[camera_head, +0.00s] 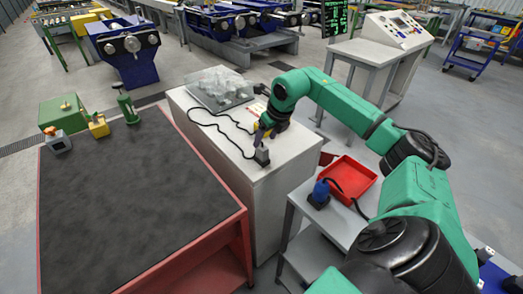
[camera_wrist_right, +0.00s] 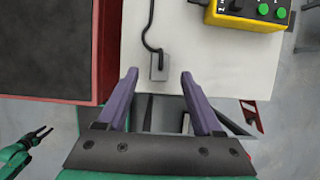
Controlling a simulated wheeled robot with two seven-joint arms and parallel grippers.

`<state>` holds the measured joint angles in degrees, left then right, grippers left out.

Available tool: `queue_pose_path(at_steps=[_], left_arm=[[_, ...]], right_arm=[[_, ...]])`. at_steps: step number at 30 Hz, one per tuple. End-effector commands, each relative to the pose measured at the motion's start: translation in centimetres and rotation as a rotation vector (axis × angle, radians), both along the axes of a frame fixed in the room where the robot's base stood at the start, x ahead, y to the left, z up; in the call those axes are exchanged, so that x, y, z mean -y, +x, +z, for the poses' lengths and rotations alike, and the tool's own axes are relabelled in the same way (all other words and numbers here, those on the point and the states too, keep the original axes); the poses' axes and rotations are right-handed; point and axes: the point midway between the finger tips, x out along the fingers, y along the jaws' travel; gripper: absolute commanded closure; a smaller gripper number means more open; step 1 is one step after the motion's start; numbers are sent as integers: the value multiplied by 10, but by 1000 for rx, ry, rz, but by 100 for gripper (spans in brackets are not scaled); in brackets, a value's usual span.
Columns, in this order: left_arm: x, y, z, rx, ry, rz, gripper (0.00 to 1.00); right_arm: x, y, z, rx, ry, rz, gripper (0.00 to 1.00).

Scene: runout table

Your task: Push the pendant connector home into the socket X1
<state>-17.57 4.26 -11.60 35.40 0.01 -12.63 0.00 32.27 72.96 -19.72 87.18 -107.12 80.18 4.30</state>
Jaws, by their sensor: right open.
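A small grey block (camera_head: 262,157) with a black cable from its top end sits near the front edge of the white cabinet top. It also shows in the right wrist view (camera_wrist_right: 157,68). I cannot tell connector from socket in it, nor read an X1 mark. My right gripper (camera_head: 262,138) is open above it. In the wrist view its purple fingertips (camera_wrist_right: 158,74) lie either side of the block's near end, with nothing held. The yellow pendant (camera_wrist_right: 252,12) with green buttons lies to the right. My left gripper (camera_wrist_right: 43,138) shows small at lower left, fingers apart and empty.
The white cabinet (camera_head: 215,122) carries a clear-covered part (camera_head: 220,88) and the looped cable. A grey cart (camera_head: 335,228) holds a red tray (camera_head: 350,180) and a blue plug-like part (camera_head: 320,192). The dark red-edged table (camera_head: 130,210) stands left.

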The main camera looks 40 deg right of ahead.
Motion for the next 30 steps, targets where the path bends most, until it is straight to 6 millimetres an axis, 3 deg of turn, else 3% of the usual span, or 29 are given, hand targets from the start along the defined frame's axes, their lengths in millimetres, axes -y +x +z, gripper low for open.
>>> queue_pose_path(at_steps=[7, 10, 17, 22, 23, 30], left_arm=[[-2, 5, 27, 8, 2, -1, 55], [-3, 6, 29, 9, 4, -1, 55], [-5, 6, 27, 10, 6, 1, 55], [-5, 7, 27, 10, 6, 1, 55], [-5, 7, 27, 10, 6, 1, 55], [-5, 7, 27, 11, 7, 2, 55]], right_arm=[[0, 9, -34, -5, 4, 1, 32], [0, 17, -51, 0, 4, 1, 32], [1, 19, -58, 1, 1, 1, 32], [1, 19, -58, 1, 1, 1, 94], [1, 19, -57, 1, 1, 1, 100], [1, 19, -57, 2, 0, 1, 100]])
